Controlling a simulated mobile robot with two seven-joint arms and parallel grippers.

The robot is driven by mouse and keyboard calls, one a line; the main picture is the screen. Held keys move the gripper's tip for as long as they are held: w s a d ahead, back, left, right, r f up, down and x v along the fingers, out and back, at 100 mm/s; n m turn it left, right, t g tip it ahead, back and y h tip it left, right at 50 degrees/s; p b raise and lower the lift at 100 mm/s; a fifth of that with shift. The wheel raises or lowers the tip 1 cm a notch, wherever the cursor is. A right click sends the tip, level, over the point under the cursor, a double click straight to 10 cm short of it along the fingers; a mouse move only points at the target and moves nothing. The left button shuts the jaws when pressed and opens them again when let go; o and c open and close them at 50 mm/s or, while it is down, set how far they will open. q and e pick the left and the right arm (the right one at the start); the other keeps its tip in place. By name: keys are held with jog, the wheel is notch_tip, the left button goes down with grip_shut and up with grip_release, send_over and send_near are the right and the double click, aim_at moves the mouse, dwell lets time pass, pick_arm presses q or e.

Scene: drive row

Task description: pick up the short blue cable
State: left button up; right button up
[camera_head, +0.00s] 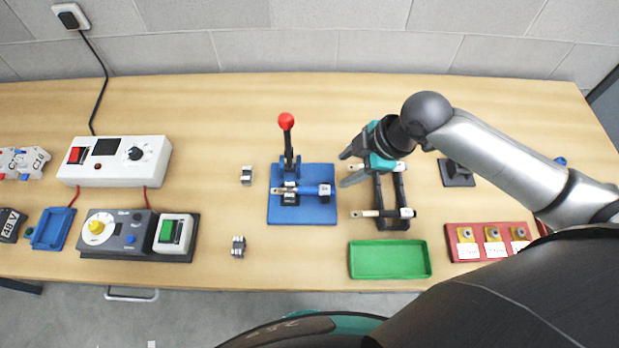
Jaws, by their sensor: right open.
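I cannot clearly make out a short blue cable. A small blue thing (560,160) shows beside my right arm at the right of the table, too small to identify. A blue rod-like piece (308,189) with pale ends lies across the fixture on the blue base plate (318,213). My right gripper (346,169) is open, its fingers pointing left over the far end of a black rack (392,222). The rack bears a pale and dark rod (380,213) at its near end; another at its far end is partly hidden by the gripper. My left gripper is out of view.
A red-knobbed lever (286,122) rises from the blue plate. A green tray (390,272) and a red holder (466,229) stand near the front edge. Control boxes (115,174) occupy the left. Bare table lies behind the lever.

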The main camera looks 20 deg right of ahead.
notch_tip(320, 180, down, 3)
jog(key=a, duration=0.1)
send_over(316, 189)
jog(key=s+d, duration=0.2)
notch_tip(316, 189, down, 5)
jog(key=shift+d+r+b, duration=0.15)
jog(key=shift+b, duration=0.3)
jog(key=shift+f, duration=0.3)
jog(key=shift+x, duration=2.5)
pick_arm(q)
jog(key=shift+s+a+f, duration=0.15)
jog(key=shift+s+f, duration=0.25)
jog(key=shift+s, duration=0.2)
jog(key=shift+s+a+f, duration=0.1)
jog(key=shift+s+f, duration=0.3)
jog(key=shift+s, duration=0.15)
pick_arm(e)
grip_shut()
